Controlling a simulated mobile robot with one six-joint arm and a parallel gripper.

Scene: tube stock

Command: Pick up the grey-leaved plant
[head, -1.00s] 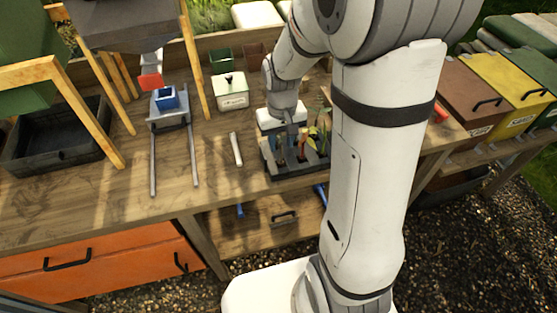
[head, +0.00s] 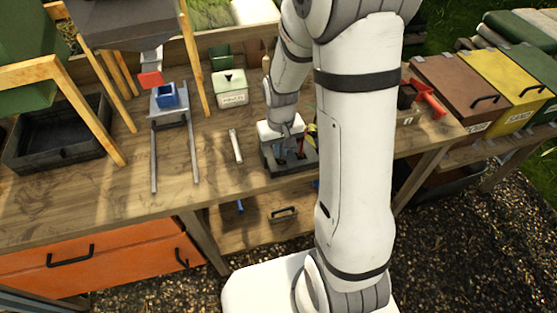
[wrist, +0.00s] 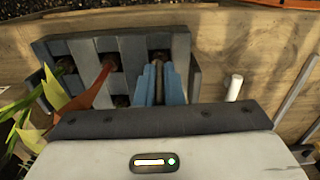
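A dark grey tray of square cells (head: 308,166) stands near the bench's front edge; it also shows in the wrist view (wrist: 82,47).
A pale short rod (head: 235,146) lies left of the tray. Behind it are a white labelled box (head: 231,92) and a green pot (head: 219,57). A red tool (head: 430,101) lies at right.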

